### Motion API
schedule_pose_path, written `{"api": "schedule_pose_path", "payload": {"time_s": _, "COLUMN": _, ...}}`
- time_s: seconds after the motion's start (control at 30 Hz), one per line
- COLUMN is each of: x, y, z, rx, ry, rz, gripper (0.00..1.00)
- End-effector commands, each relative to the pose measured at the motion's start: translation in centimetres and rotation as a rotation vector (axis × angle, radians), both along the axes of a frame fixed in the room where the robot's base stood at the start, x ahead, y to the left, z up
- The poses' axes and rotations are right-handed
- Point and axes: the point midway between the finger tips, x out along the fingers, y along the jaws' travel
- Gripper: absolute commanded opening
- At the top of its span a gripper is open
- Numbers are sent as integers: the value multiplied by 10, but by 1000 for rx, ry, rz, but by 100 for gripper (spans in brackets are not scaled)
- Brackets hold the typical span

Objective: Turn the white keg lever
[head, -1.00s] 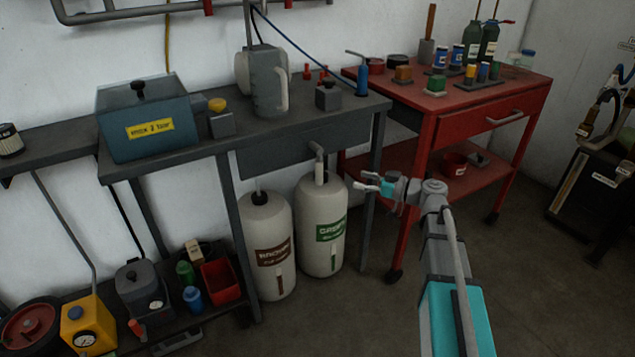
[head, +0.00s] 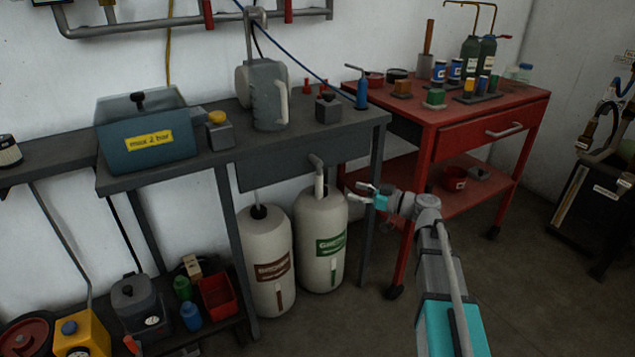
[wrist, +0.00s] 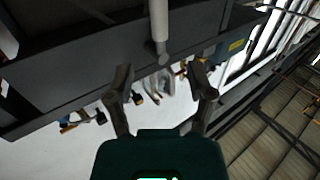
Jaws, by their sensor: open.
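Two white kegs stand under the grey bench, one with a brown label (head: 262,236) and one with a green label (head: 308,224). A pale elbow-shaped lever (head: 318,163) shows above the green-labelled keg, in front of the bench's front panel. My gripper (head: 362,192) is open and empty, to the right of the lever and a little lower, apart from it. In the wrist view a pale rod with a rounded end (wrist: 159,28) lies beyond the open fingertips (wrist: 162,80), between them in the picture; it looks like the lever, but I cannot be sure.
The grey bench (head: 190,175) carries a blue-grey box (head: 150,155) and a grey jug (head: 268,108). A bench leg (head: 374,195) stands behind my gripper. A red cart (head: 455,128) is at the right. The floor in front of the kegs is clear.

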Motion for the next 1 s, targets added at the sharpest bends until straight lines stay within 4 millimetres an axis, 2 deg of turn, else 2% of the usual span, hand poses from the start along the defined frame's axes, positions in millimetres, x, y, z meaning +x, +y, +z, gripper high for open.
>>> {"api": "schedule_pose_path", "payload": {"time_s": 0.7, "x": 38, "y": 93, "z": 0, "rx": -1, "ry": 1, "rz": 3, "gripper": 69}}
{"api": "schedule_pose_path", "payload": {"time_s": 1.0, "x": 44, "y": 110, "z": 0, "rx": -1, "ry": 1, "rz": 1, "gripper": 69}}
